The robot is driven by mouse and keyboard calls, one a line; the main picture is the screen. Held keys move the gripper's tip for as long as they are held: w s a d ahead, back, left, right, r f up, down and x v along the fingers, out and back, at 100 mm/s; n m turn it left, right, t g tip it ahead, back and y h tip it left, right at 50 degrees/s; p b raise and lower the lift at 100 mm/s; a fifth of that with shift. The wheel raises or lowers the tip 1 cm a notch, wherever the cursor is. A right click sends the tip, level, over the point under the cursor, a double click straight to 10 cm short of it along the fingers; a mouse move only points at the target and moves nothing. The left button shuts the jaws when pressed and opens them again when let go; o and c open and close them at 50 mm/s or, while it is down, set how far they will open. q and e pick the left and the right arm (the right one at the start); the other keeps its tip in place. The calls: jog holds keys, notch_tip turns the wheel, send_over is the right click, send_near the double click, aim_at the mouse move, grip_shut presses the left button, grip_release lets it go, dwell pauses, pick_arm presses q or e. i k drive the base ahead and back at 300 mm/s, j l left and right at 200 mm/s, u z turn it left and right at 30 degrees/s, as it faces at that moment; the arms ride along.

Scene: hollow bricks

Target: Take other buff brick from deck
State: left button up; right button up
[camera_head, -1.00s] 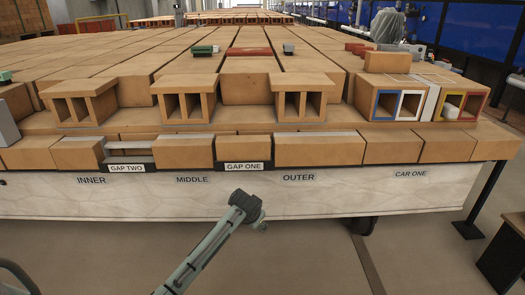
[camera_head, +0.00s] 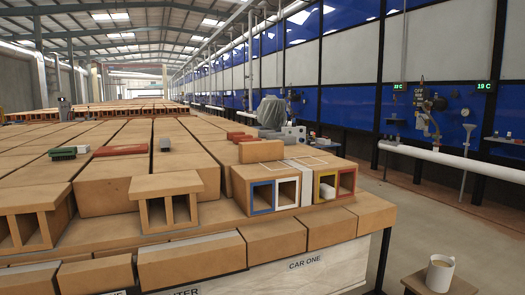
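Several buff bricks stand on the car's deck (camera_head: 222,229). One solid buff brick (camera_head: 262,152) lies on top of a hollow block with a blue-outlined opening (camera_head: 262,198) and a white-outlined opening (camera_head: 287,193). To its right are a yellow-outlined opening (camera_head: 327,188) and a red-outlined opening (camera_head: 346,184). A hollow buff brick with two openings (camera_head: 167,208) stands left of these, and another (camera_head: 30,222) is at the left edge. The frames do not show which is the other buff brick. Neither gripper is in view.
Small green (camera_head: 64,154), red (camera_head: 121,150) and grey (camera_head: 165,145) pieces lie on the deck behind. A white mug (camera_head: 440,273) stands on a small table (camera_head: 415,285) at lower right. A blue-panelled wall (camera_head: 347,110) with pipes runs behind.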

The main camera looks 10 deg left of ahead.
aim_at(249, 153)
jog(key=i+l+u, duration=0.25)
jog(key=i+l, duration=0.7)
